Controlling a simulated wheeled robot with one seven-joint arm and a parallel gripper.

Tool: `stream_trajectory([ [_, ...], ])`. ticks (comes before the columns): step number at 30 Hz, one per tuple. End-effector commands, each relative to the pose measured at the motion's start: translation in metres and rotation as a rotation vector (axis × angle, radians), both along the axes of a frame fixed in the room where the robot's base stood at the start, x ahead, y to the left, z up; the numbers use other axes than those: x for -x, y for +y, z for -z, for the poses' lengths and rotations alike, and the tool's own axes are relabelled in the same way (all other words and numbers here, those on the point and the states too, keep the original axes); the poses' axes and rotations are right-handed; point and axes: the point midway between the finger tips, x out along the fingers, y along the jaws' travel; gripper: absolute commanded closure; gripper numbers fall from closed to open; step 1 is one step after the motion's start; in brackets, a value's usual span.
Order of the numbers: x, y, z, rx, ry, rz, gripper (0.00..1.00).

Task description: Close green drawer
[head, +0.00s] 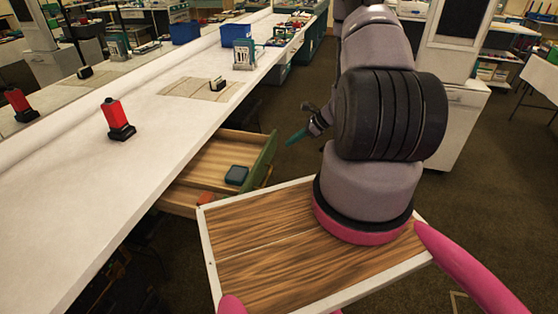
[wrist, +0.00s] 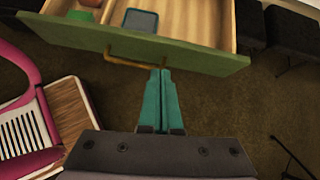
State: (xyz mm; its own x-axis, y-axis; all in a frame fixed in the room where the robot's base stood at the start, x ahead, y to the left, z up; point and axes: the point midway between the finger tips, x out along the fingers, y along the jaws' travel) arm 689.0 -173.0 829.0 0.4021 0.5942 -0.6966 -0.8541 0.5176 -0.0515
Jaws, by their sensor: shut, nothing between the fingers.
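The green drawer (head: 263,163) stands pulled out from under the long white counter, with its wooden inside showing. In the wrist view its green front (wrist: 205,59) runs across the top, with a brass-coloured handle (wrist: 133,62) on it. In the head view my gripper (head: 290,141) is to the right of the drawer front.
A dark blue box (head: 236,175) and a red item (head: 205,198) lie in the drawer. The white counter (head: 75,185) bears a red bottle-like object (head: 115,118). Bare floor lies below the drawer front.

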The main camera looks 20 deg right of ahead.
Motion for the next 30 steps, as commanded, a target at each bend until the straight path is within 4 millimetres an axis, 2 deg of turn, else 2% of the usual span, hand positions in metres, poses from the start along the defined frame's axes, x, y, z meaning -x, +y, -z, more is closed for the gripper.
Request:
stream_trajectory([
  [1,0.006,-0.003,0.017,-0.009,0.022,0.03,1.0],
  [3,0.011,-0.007,0.031,-0.015,0.039,0.061,1.0],
  [10,0.01,-0.003,0.049,-0.018,0.053,0.085,1.0],
  [24,-0.028,0.051,0.115,-0.018,0.052,0.082,1.0],
  [30,-0.046,0.073,0.112,-0.017,0.05,0.083,1.0],
])
